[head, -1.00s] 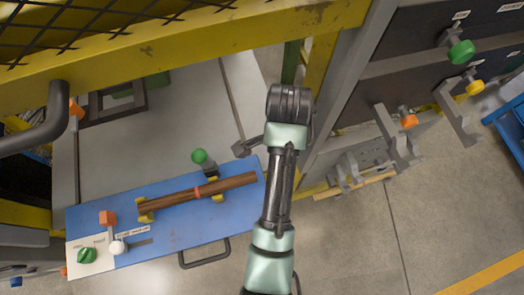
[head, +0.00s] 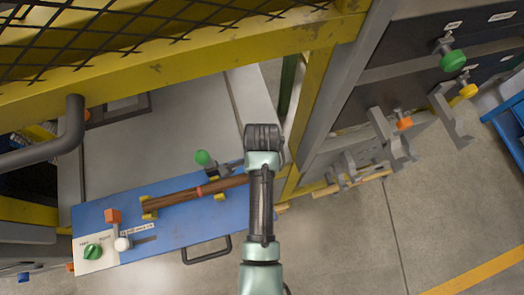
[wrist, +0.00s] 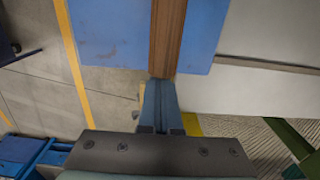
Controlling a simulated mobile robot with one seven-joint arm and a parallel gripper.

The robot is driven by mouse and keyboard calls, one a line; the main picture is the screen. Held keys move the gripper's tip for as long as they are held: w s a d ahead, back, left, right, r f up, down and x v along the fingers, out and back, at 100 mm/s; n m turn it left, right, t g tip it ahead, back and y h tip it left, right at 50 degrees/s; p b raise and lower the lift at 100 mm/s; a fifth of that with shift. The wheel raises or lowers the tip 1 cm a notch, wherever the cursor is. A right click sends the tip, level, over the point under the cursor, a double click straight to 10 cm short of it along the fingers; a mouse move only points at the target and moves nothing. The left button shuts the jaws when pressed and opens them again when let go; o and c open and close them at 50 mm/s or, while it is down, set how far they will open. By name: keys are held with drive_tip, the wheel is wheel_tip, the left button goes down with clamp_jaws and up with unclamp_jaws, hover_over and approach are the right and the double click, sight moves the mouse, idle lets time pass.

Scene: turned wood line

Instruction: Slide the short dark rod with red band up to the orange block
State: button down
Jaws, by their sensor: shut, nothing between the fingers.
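The dark brown rod with a red band (head: 200,191) lies in yellow supports (head: 148,207) on the blue board (head: 175,232). Its left end is apart from the orange block (head: 113,216), with a short gap between. Its right end is hidden by my arm in the head view. In the wrist view the rod (wrist: 167,35) runs up from the board's edge, straight ahead of my gripper (wrist: 160,84). The fingers are shut and empty, in line with the rod's near end. Whether they touch it I cannot tell.
A green knob (head: 202,157) stands behind the rod. A white knob (head: 122,244) and a green dial (head: 93,252) are at the board's left. A dark handle (head: 207,251) is on its front edge. A yellow frame beam (head: 170,62) crosses behind.

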sight(242, 177)
drive_tip(key=a+p, duration=0.1)
drive_tip(key=a, duration=0.1)
drive_tip(key=s+a+p, duration=0.1)
drive_tip(key=a, duration=0.1)
drive_tip(key=shift+s+a+r, duration=0.15)
drive_tip(key=shift+s+a, duration=0.05)
drive_tip(key=shift+a, duration=0.05)
drive_tip(key=shift+s+a, duration=0.15)
drive_tip(key=shift+a, duration=0.25)
drive_tip(key=shift+d, duration=0.15)
